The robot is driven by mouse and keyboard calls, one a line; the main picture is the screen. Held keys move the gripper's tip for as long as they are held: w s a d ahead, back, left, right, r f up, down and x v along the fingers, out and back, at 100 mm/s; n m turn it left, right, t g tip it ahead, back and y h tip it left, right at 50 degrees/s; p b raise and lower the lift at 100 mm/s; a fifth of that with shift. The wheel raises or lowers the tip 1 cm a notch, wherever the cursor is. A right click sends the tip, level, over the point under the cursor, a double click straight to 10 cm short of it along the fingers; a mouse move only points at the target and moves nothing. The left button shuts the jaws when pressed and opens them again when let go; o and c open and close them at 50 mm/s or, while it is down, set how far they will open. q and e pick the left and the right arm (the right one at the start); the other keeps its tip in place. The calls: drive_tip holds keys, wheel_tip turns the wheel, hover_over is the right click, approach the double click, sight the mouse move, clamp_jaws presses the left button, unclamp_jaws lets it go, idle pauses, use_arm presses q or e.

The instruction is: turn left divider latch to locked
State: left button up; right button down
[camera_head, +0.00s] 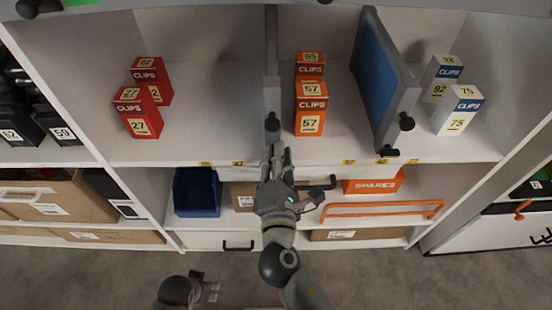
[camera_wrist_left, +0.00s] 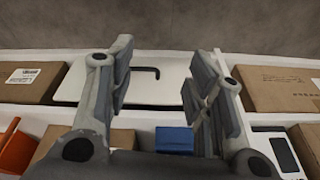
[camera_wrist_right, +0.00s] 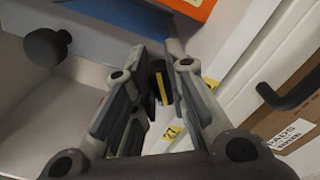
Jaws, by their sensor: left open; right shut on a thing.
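The knob also shows at upper left in the right wrist view (camera_wrist_right: 45,46). My right gripper (camera_head: 274,152) is at the shelf's front edge just below the knob. It is shut on the dark latch (camera_wrist_right: 161,85), which has a yellow stripe; the gripper hides this latch in the head view. The latch's exact angle is hard to tell. My left gripper (camera_head: 210,291) is open and empty, low in front of the shelf.
Orange clips boxes (camera_head: 310,108) stand just right of the left divider, red ones (camera_head: 140,112) to its left. The right divider (camera_head: 384,85) has a blue panel and its own latch (camera_head: 388,152). Below are a blue bin (camera_head: 197,192) and an orange handle bar (camera_head: 382,209).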

use_arm(q)
drive_tip(key=w+b+v, duration=0.3)
drive_tip(key=v, duration=1)
drive_tip(key=shift+r+t+b, duration=0.3)
drive_tip(key=shift+r+t, duration=0.1)
drive_tip(key=shift+r, duration=0.3)
use_arm(e)
drive_tip(key=shift+d+f+m, duration=0.1)
drive_tip(key=shift+f+m, duration=0.1)
drive_tip(key=shift+m, duration=1.6)
drive_tip(key=shift+f+m, duration=0.2)
drive_tip(key=shift+m, duration=1.6)
use_arm(q)
drive_tip(key=shift+s, duration=0.15)
use_arm(e)
drive_tip(key=c, duration=1.4)
unclamp_jaws()
drive_tip(key=shift+c, duration=0.2)
drive_tip(key=s, duration=1.2)
